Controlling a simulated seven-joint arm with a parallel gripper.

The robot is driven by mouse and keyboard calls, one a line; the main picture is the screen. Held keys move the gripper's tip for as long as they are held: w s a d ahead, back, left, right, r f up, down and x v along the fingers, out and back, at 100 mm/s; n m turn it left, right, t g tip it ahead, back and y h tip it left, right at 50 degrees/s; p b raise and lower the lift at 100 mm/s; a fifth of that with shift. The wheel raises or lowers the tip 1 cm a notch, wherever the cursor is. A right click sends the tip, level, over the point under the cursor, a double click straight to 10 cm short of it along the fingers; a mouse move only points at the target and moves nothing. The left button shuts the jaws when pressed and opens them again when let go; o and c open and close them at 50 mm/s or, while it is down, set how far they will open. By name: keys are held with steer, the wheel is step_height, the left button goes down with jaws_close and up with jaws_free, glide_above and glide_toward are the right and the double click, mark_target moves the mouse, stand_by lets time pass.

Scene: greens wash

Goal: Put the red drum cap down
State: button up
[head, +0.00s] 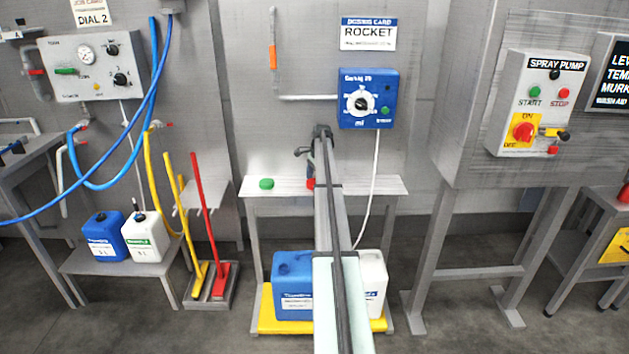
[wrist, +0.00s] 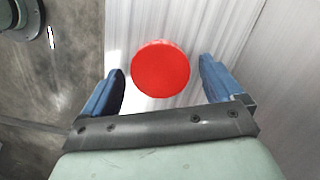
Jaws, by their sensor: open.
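The red drum cap (wrist: 160,68) shows as a round red disc in the wrist view, over the pale ribbed metal of the shelf. My gripper (wrist: 162,66) is open, with one blue finger on each side of the cap and a visible gap to both. In the head view a small patch of red (head: 311,183) shows at the shelf (head: 372,186), beside my arm, which hides most of that spot. I cannot tell exactly whether the cap touches the shelf.
A green cap (head: 266,184) lies on the shelf left of my arm. A blue dosing box (head: 368,98) hangs above, its white hose (head: 373,190) running down right of my arm. Blue (head: 292,280) and white (head: 373,275) drums stand below. Shelf right of the hose is clear.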

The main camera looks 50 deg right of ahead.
steer(key=r, duration=0.5)
steer(key=d+r, duration=0.1)
steer(key=r, duration=0.1)
steer(key=shift+s+r, duration=0.25)
